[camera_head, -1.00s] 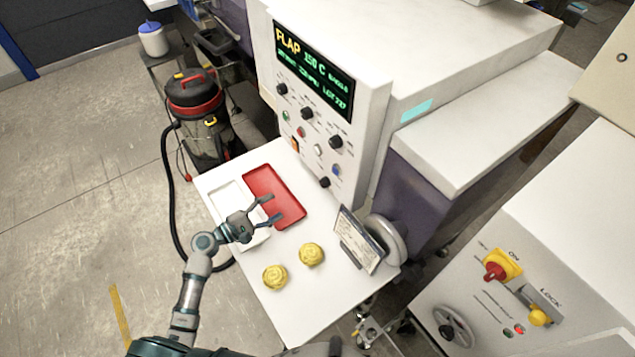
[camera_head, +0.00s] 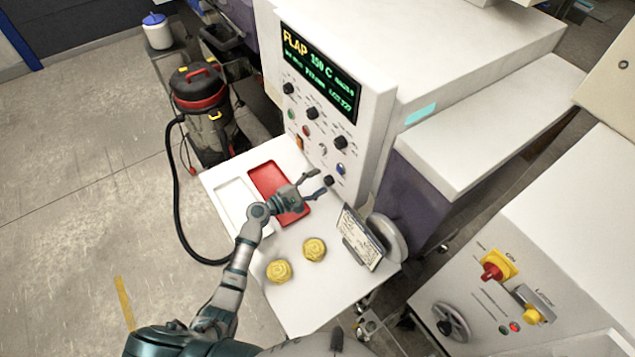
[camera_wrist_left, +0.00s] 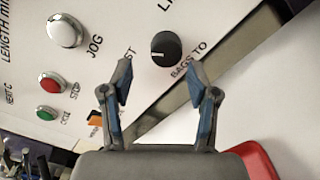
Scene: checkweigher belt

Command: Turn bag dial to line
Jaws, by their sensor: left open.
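The bag dial (camera_head: 328,181) is a small black knob at the bottom of the white control panel. In the left wrist view the dial (camera_wrist_left: 167,49) has a short white mark pointing left; "BAGS TO" is printed at its lower right, with cut-off words beginning "LI" above and ending "ST" at left. My left gripper (camera_head: 317,182) is open just in front of the dial. In the wrist view its two fingertips (camera_wrist_left: 160,72) lie to either side of and below the dial, apart from it. My right gripper is not visible.
A red tray (camera_head: 264,178) and a white tray (camera_head: 233,205) lie on the table below the panel. Two yellow lumps (camera_head: 279,271) sit nearer me, beside a tilted card (camera_head: 359,240). Other knobs and buttons (camera_head: 312,113) are above the dial.

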